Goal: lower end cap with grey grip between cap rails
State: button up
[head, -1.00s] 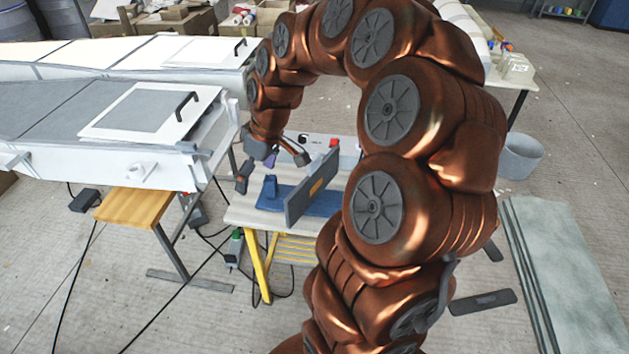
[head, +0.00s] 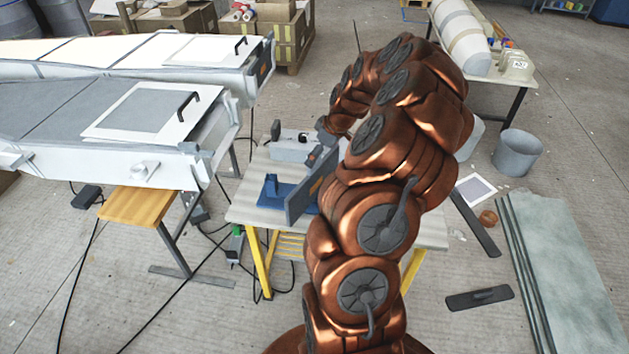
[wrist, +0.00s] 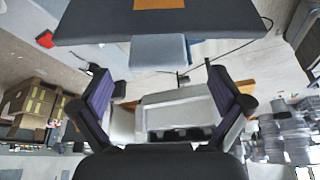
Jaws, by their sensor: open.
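The end cap, a flat dark grey plate (head: 304,198), stands on edge on the worktable. In the wrist view the plate (wrist: 100,24) with its orange patch fills the top, and its light grey grip (wrist: 158,52) sticks out towards me. My gripper (wrist: 155,70) is open and empty, with a finger on each side just short of the grip, roughly lined up with it. In the head view my gripper (head: 318,152) is just behind the plate, partly hidden by my arm. The near mould's end (head: 205,160) faces the table; its cap rails are not clear.
A blue holder (head: 278,188) stands by the plate on the worktable (head: 243,208). A pale box (head: 288,150) sits at its back. The far mould (head: 235,85) bears an orange-patched end plate.

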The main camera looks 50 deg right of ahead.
aim_at(314, 178)
jog(key=shift+p+x, duration=1.45)
jog(key=shift+x, duration=1.2)
jog(key=shift+d, duration=0.15)
jog(key=c, duration=1.9)
jog(key=shift+o, duration=0.2)
